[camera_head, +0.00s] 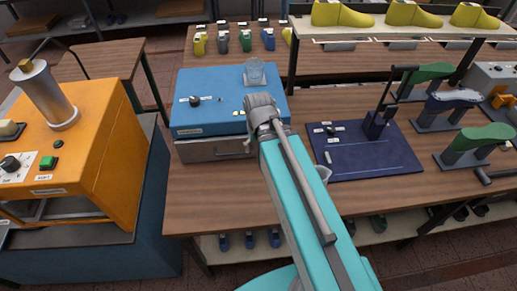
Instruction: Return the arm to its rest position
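My teal arm (292,205) reaches from the bottom middle of the head view up toward the blue box on the bench. Its grey end, with my gripper (262,106), is over the front right part of the blue box (215,84). The fingers are not clearly visible, so I cannot tell whether they are open or shut. I see no object held. I cannot tell whether the gripper touches the box.
An orange machine (95,125) with a metal cylinder stands at left. A dark blue mat (375,158) with a lever tool lies right of my arm. Green lasts (485,137) on stands are farther right; yellow lasts (340,14) sit on a raised shelf. Bare bench (215,195) shows left of my arm.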

